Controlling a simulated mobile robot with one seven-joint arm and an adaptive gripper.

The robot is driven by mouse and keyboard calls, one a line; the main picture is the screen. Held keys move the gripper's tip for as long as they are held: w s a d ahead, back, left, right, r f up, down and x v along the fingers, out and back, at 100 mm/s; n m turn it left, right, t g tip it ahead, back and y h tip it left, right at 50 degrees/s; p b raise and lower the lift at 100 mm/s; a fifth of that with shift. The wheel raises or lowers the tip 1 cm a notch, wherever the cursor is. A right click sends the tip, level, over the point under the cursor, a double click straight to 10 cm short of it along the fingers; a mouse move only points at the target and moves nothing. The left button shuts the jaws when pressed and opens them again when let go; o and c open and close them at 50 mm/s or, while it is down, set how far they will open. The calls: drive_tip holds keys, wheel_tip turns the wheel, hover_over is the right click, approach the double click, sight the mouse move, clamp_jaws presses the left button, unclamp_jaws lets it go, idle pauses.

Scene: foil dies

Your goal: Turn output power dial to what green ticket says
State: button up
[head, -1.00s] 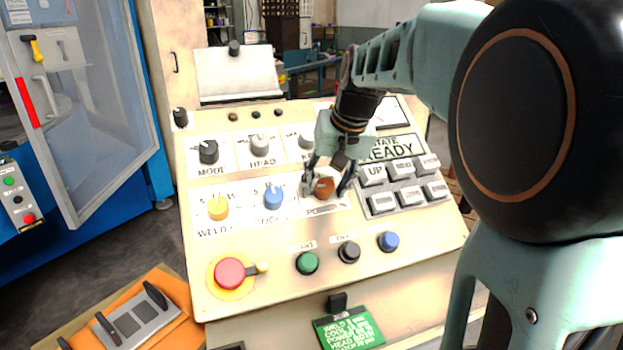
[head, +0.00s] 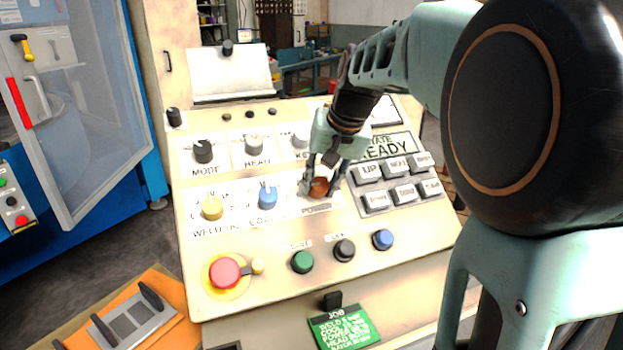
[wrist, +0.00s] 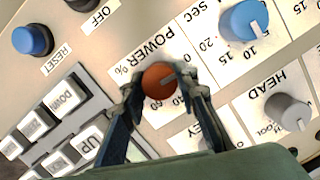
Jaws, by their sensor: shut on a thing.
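The output power dial is an orange-brown knob (head: 319,187) on the sloped control panel (head: 440,235). In the wrist view the same knob (wrist: 158,80) sits beside the word POWER and a % scale, with 60 legible near it. My gripper (head: 322,184) is shut on the knob, one finger on each side; the wrist view shows both fingertips (wrist: 158,82) against it.
A yellow weld dial (head: 212,208) and a blue cool dial (head: 268,196) stand left of the knob. Grey keys (head: 405,192) lie to its right. A red emergency button (head: 225,272) and green, black and blue buttons sit along the front.

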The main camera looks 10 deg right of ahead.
drive_tip(key=m, duration=0.3)
drive_tip(key=m+y+p, duration=0.1)
drive_tip(key=m, duration=0.2)
drive_tip(key=shift+d+m+t, duration=0.1)
drive_tip(key=shift+m+t, duration=0.2)
drive_tip(key=shift+m, duration=0.1)
drive_tip(key=m, duration=0.3)
drive_tip(key=shift+s+m+t+y+p, duration=0.1)
drive_tip(key=shift+m+t+y+p, duration=0.2)
drive_tip(key=shift+p, duration=0.05)
drive_tip(key=m, duration=0.3)
drive_tip(key=shift+m+t+p, duration=0.3)
drive_tip(key=shift+p, duration=0.1)
drive_tip(key=m+t+p, duration=0.1)
drive_tip(key=m+p, duration=0.1)
drive_tip(key=m, duration=0.4)
drive_tip(key=shift+s, duration=0.1)
drive_tip(key=m+t+p, duration=0.1)
drive_tip(key=m+p, duration=0.1)
drive_tip(key=m, duration=0.3)
drive_tip(key=shift+f, duration=0.15)
drive_tip(key=shift+m, duration=0.3)
drive_tip(key=o, duration=1.2)
drive_tip(key=shift+c, duration=0.2)
